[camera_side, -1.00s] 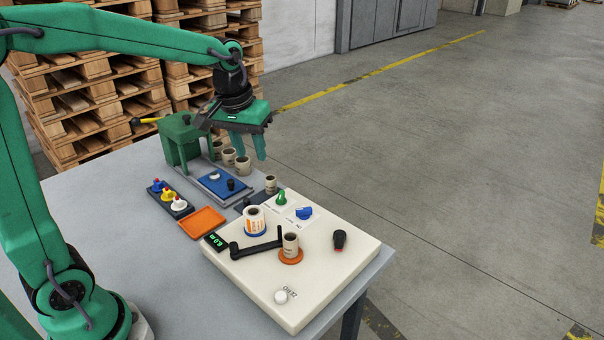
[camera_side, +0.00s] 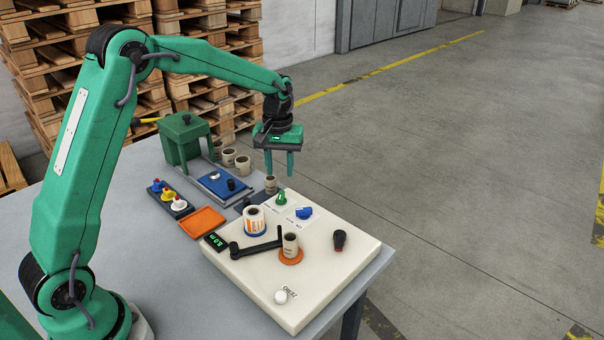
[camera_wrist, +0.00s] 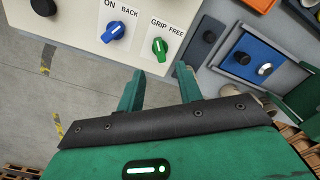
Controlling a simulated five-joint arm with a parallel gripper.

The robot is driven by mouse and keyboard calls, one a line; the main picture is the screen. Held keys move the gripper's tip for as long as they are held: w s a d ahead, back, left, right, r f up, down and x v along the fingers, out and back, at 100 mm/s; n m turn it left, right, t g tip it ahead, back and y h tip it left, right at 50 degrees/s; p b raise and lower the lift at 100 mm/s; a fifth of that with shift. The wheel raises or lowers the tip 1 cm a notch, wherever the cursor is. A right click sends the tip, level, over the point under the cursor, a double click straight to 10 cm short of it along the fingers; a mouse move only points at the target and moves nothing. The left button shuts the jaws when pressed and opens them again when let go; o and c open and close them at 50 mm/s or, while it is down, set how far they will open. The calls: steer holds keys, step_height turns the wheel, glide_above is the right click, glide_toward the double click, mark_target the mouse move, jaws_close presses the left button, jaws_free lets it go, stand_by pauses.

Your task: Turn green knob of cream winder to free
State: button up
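The cream winder (camera_side: 325,262) stands on the grey table. Its green knob (camera_side: 281,198) sits upright on a white plate at the far edge. In the wrist view the green knob (camera_wrist: 159,47) has a white pointer mark and the words GRIP and FREE above it. The mark seems to lean to the GRIP side, though it is small. My gripper (camera_side: 279,172) points down above and slightly behind the knob. Its two fingers are apart with nothing between them. In the wrist view my gripper (camera_wrist: 158,76) has its fingertips just short of the knob, with clear space between.
Beside the green knob is a blue knob (camera_side: 304,213). A label roll (camera_side: 255,221), a crank handle (camera_side: 256,249), a core on an orange disc (camera_side: 290,246) and a black knob (camera_side: 340,240) rise from the winder. A blue plate (camera_side: 225,187) and green press (camera_side: 182,143) stand behind.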

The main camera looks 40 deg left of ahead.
mark_target(281, 194)
steer(key=shift+f, duration=0.15)
steer(key=shift+f, duration=3.75)
jaws_close()
